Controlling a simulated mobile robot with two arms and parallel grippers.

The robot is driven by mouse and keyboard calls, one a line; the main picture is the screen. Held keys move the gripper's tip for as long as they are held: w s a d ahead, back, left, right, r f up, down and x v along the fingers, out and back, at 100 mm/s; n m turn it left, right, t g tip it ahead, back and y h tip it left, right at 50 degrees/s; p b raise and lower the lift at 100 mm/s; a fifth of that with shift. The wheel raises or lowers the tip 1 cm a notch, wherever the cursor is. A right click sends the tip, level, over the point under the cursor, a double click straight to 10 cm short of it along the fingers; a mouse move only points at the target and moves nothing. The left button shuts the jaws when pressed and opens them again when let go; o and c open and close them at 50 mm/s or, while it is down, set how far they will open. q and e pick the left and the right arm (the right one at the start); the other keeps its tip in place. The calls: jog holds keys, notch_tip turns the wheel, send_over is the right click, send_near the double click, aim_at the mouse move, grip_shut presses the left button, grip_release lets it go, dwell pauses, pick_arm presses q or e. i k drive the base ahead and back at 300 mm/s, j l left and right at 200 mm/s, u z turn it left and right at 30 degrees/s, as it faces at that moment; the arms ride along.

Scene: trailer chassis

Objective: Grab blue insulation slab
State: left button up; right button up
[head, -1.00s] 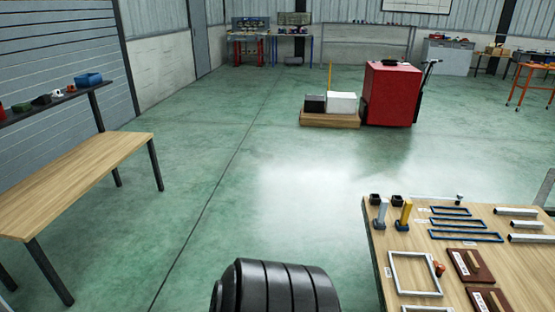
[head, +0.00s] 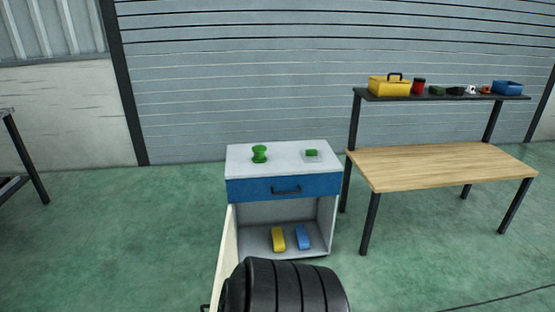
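A blue slab (head: 302,237) lies inside the open lower compartment of a small cabinet (head: 329,215), on the compartment floor. A yellow slab (head: 278,239) lies just to its left, a little apart. The cabinet has a white top, a blue drawer front (head: 260,190) that is shut, and a pale door (head: 226,262) swung open on the left. A black ribbed part, which looks like my own body, stands in front and hides the lower front of the cabinet. Neither gripper shows in the head view.
On the cabinet top stand a green spool-like object (head: 259,153) and a small green item on a clear tray (head: 312,154). A wooden workbench (head: 440,162) stands right of the cabinet, its raised shelf holding a yellow toolbox (head: 389,85). Open floor (head: 120,230) lies to the left.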

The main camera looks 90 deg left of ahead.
aim_at(303, 238)
jog(key=u, duration=2.4)
jog(key=i+l+u, duration=0.2)
jog(key=k+j, duration=0.1)
jog(key=j, duration=0.05)
